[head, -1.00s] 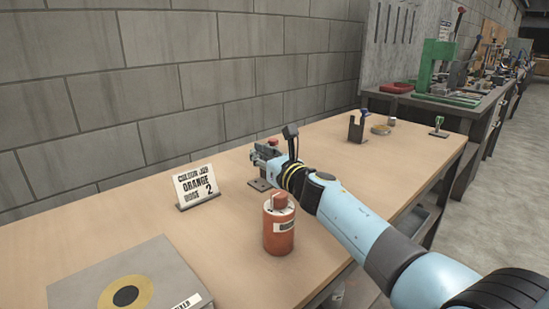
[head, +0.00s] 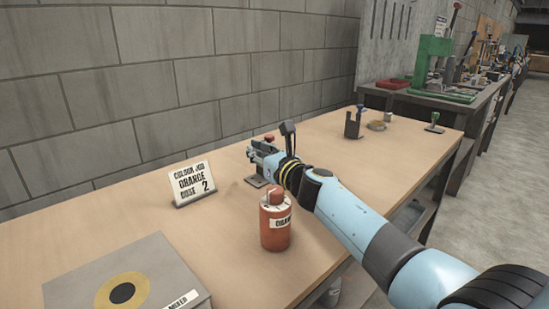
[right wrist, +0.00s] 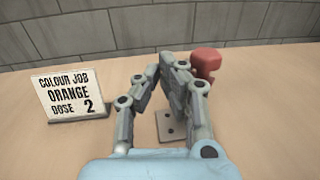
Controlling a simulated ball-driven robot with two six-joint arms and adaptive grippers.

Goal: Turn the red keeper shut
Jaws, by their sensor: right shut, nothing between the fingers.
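The red keeper, a rounded red knob (right wrist: 206,62), shows in the right wrist view just right of my right gripper (right wrist: 164,68). In the head view the red knob (head: 269,137) shows just above the gripper (head: 258,150). The gripper's fingers are shut with nothing between them. Whether the right finger touches the knob I cannot tell. A small grey plate with holes (right wrist: 170,127) lies on the bench below the fingers. It also shows in the head view (head: 257,181). The knob's lower part and its mount are hidden behind the fingers. My left gripper is not in view.
An orange-red bottle (head: 275,232) stands on the bench near my right arm. A sign (head: 192,184) reads orange, dose 2. A grey box (head: 125,280) is at front left. Small stands (head: 353,124) are at the far end. A block wall runs behind.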

